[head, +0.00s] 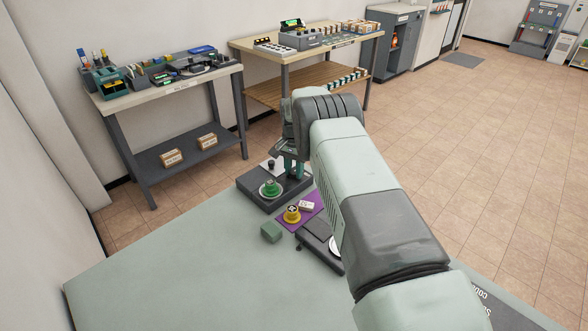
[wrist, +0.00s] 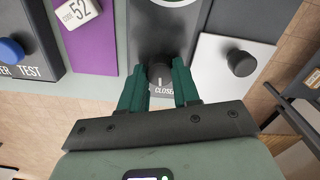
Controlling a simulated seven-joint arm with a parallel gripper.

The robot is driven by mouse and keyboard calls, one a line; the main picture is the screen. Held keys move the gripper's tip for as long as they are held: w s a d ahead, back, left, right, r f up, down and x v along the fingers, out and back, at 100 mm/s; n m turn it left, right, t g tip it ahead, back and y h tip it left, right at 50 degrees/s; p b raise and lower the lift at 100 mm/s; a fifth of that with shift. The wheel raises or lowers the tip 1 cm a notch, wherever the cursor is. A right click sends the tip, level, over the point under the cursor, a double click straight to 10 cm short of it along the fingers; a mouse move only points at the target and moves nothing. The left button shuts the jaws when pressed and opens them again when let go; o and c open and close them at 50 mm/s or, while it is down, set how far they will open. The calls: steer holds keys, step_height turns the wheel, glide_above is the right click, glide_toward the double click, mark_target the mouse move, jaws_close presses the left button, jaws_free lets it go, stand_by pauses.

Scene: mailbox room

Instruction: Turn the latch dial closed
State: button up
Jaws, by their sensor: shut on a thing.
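The latch dial (wrist: 160,76) is a small dark round knob with a white line, on a dark grey panel in the wrist view. The word CLOSED (wrist: 163,92) is printed just beside it, on the side nearer my gripper's palm. The white line runs roughly up and down in the picture, in line with that word. My gripper (wrist: 160,84) has its two green fingers on either side of the dial, shut on it. In the head view my gripper (head: 292,168) is down at the dark box (head: 252,199), and its fingers and arm hide the dial.
A black knob (wrist: 241,62) on a pale plate is close to the right finger. A purple mat (head: 313,223) holds a yellow knob (head: 291,214) and a white CODE 52 tag (wrist: 78,13). The near-left tabletop is clear.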

mark_target(294, 171)
steer(key=n, duration=0.5)
steer(key=shift+n, duration=0.3)
stand_by(0.4)
steer(key=o, duration=0.8)
steer(key=shift+c, duration=0.2)
steer(key=shift+r, duration=0.1)
step_height(294, 171, up, 11)
